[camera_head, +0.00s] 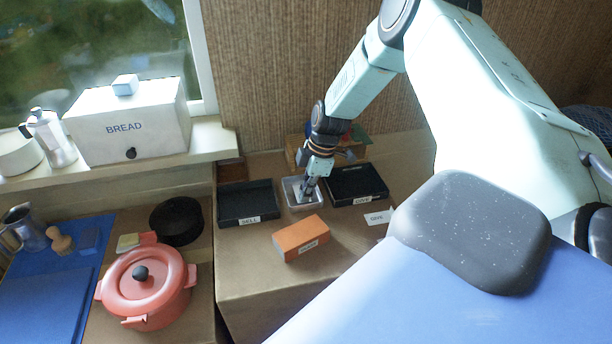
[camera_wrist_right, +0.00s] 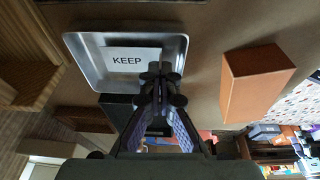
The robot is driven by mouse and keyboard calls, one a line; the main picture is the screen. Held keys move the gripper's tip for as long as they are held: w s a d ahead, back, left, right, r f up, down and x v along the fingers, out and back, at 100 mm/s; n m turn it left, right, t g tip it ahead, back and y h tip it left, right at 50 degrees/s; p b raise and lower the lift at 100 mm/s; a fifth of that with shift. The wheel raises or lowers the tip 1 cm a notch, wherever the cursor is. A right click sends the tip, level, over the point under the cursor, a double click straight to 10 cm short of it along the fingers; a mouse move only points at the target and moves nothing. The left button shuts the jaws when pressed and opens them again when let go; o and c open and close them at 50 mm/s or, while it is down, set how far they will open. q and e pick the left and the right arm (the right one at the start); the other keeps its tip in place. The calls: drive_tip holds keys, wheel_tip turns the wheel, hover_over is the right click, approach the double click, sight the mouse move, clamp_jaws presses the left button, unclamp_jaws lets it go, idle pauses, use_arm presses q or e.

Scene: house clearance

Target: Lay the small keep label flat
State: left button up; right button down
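The small keep label (camera_wrist_right: 127,60) is a white card with the word KEEP. It lies inside a shallow metal tray (camera_wrist_right: 84,66) and looks flat on its floor. In the head view the tray (camera_head: 289,192) stands between two black trays, and my gripper hides much of its inside. My right gripper (camera_wrist_right: 160,70) points down into the tray (camera_head: 308,196). Its fingertips are together, in front of the label's edge in the wrist view. I cannot tell whether they touch the card. My left gripper is not in view.
A black tray marked SELL (camera_head: 233,214) is left of the metal tray; another black tray (camera_head: 345,190) is right. An orange box (camera_head: 301,238) stands in front, with a white GIVE card (camera_head: 378,217) to its right. A red pot (camera_head: 147,290) is at lower left.

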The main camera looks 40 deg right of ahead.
drive_tip(key=shift+f, duration=0.25)
drive_tip(key=c, duration=1.4)
unclamp_jaws()
drive_tip(key=shift+r, duration=0.1)
drive_tip(key=shift+c, duration=0.2)
drive_tip(key=shift+r, duration=0.15)
drive_tip(key=shift+c, duration=0.4)
drive_tip(key=p+v, duration=0.6)
drive_tip(key=shift+r, duration=0.35)
drive_tip(key=shift+s+d, duration=0.15)
drive_tip(key=v, duration=1.2)
